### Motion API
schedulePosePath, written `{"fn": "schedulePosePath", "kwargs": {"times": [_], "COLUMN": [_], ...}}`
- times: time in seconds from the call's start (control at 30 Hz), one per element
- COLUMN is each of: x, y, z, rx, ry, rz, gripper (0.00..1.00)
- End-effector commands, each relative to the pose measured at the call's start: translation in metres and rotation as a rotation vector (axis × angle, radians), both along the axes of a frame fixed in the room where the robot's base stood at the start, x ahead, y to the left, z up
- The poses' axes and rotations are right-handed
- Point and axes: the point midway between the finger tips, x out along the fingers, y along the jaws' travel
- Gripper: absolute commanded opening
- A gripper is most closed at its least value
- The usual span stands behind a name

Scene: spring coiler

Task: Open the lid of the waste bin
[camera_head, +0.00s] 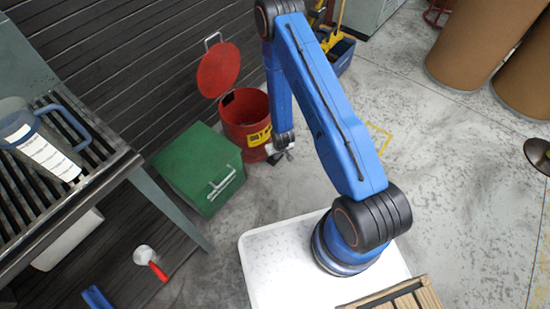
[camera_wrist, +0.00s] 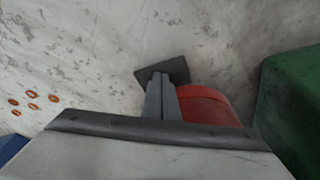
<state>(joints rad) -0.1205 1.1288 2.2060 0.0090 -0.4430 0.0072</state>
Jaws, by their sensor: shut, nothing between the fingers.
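The waste bin (camera_head: 237,109) is a red round can with a yellow label, on the floor by the dark slatted wall. Its round red lid (camera_head: 218,72) stands raised at the back left, with a grey handle on its upper edge, and the mouth is uncovered. My gripper (camera_head: 285,154) is beside the bin's lower right front, empty and shut. In the wrist view my closed fingers (camera_wrist: 162,82) point down over the floor, and part of the red bin (camera_wrist: 208,104) shows just right of them. I cannot tell whether they touch it.
A green box (camera_head: 190,160) with a pale handle stands left of the bin. A slatted bench (camera_head: 112,160) with a blue-handled jug (camera_head: 40,140) is at the left. Brown drums (camera_head: 475,45) stand at the back right. The floor right of my arm is mostly clear.

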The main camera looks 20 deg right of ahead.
Motion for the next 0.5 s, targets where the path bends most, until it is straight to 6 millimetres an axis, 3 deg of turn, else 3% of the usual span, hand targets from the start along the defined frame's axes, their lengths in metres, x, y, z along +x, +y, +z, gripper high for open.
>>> {"fn": "schedulePosePath", "kwargs": {"times": [0.5], "x": [-0.009], "y": [-0.006], "z": [0.032], "rx": [0.000], "ry": [0.000], "rz": [0.000], "gripper": [0.00]}}
